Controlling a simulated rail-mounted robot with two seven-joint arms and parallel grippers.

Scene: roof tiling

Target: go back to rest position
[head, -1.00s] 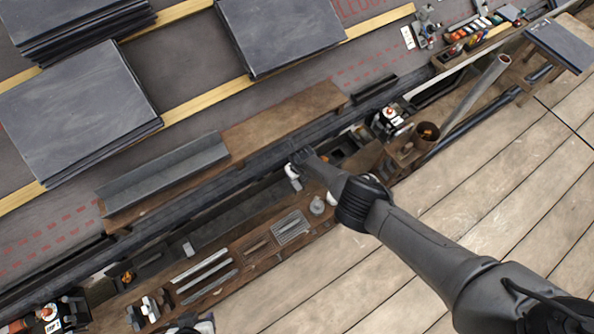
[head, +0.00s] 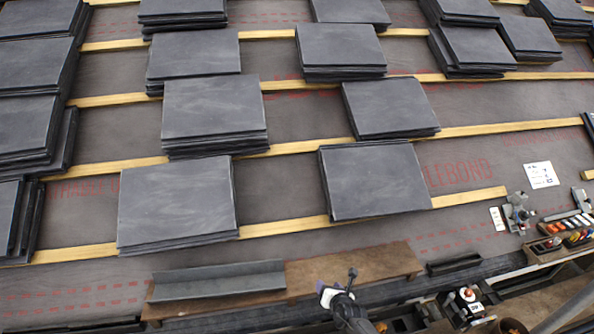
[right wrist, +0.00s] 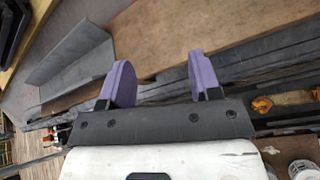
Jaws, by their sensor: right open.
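My right gripper (head: 338,286) shows at the bottom middle of the head view, at the front edge of a brown wooden plank (head: 355,264). In the right wrist view its two purple fingers (right wrist: 160,78) stand apart with nothing between them, in front of the plank (right wrist: 185,30). My left gripper is not in view.
Several stacks of dark slates (head: 175,203) lie on the roof along yellow battens (head: 285,228). A grey metal angle piece (head: 218,280) lies left of my right gripper. A tool tray (head: 565,240) and a clamp-like tool (head: 517,212) are at the right.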

